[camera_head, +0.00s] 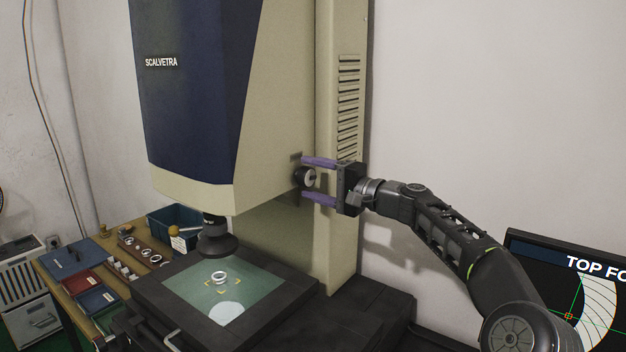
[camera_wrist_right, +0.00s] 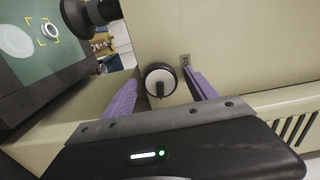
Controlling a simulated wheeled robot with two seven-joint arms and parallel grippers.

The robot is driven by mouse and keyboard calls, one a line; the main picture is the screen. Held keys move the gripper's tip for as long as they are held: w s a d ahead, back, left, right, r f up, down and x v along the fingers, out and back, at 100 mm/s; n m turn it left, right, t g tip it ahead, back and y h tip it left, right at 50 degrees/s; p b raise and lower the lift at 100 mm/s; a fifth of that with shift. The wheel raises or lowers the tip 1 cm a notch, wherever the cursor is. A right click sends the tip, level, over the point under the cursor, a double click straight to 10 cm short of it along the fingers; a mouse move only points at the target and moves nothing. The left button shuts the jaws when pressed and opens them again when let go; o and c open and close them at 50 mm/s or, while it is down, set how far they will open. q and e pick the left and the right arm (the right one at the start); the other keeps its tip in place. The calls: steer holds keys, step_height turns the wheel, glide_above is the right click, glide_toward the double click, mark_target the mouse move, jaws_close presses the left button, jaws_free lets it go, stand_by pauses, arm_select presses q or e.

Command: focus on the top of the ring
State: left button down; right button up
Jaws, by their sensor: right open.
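The ring (camera_head: 219,277) is a small pale ring on the green stage plate (camera_head: 192,285) of the measuring machine, between yellow corner marks. It also shows in the right wrist view (camera_wrist_right: 49,30). My left gripper is not in view.
The machine's lens (camera_head: 215,236) hangs above the stage. A monitor (camera_head: 590,300) at lower right reads "TOP FO", cut off, with a pale arc and an orange mark. A wooden bench (camera_head: 62,296) with trays, a blue bin (camera_head: 176,222) and small parts stands at left.

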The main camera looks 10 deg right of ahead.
steer(key=shift+s, duration=0.1)
steer(key=shift+s+d+f, duration=0.1)
steer(key=shift+s+d, duration=0.05)
steer(key=shift+d, duration=0.1)
steer(key=b+v, duration=0.3)
steer(key=v, duration=0.4)
steer(key=shift+b, duration=0.35)
stand_by(0.4)
